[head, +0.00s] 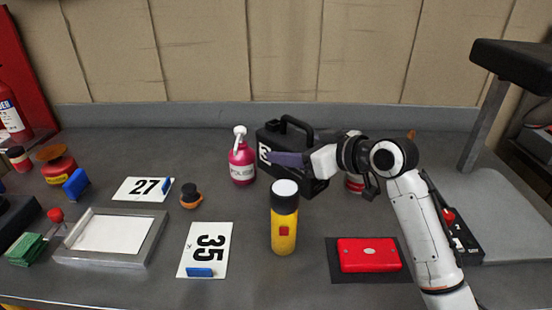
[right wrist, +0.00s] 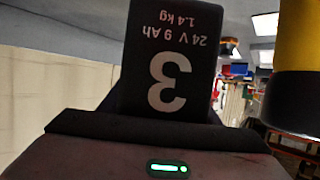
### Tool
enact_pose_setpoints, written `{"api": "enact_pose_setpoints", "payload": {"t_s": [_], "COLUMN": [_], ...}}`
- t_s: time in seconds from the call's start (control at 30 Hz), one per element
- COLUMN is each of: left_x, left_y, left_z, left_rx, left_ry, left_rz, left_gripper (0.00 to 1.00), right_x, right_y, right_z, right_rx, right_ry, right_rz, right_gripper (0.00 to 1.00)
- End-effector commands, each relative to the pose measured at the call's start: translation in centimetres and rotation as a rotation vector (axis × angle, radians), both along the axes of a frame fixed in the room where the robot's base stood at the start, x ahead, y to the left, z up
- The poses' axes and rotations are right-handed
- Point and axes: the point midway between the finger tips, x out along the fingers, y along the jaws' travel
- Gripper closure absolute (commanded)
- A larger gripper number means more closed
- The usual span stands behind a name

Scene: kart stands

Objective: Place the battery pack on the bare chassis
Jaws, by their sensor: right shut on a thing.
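The battery pack (head: 312,184) is a black box with a carry handle on top and a white mark at its left. In the right wrist view the battery pack (right wrist: 160,45) shows a white 3 and "24V 9Ah 1.4 kg", all upside down. My right gripper (head: 272,157) lies across the pack, pointing left, and is shut on it. The gripper covers part of the pack, so the exact grip is hidden. I cannot tell whether the pack touches the bench. No bare chassis can be made out. My left gripper is not in view.
A yellow bottle (head: 284,230) stands close in front of the pack. A pink spray bottle (head: 242,164) stands to its left. A red case (head: 368,255) lies on a dark mat beside my right arm. Number plates and a grey-framed tray (head: 155,240) occupy the left side.

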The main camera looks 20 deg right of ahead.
Motion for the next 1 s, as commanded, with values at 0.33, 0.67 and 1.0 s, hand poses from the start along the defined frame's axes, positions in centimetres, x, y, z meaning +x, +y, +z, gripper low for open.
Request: {"api": "enact_pose_setpoints", "payload": {"t_s": [0.33,0.67,1.0], "left_x": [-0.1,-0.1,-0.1], "left_y": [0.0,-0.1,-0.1], "left_z": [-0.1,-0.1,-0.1], "left_rx": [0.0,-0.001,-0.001], "left_ry": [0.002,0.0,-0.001], "left_rz": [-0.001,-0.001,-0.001], "left_gripper": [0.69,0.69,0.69], "right_x": [0.2,0.1,0.2], "right_y": [0.0,0.0,0.0], "right_z": [-3.0,-6.3,-6.7], "right_rx": [0.006,0.007,0.005], "right_ry": [-0.017,-0.013,-0.017], "right_rz": [-0.002,-0.002,-0.002], "right_gripper": [1.0,1.0,1.0]}}
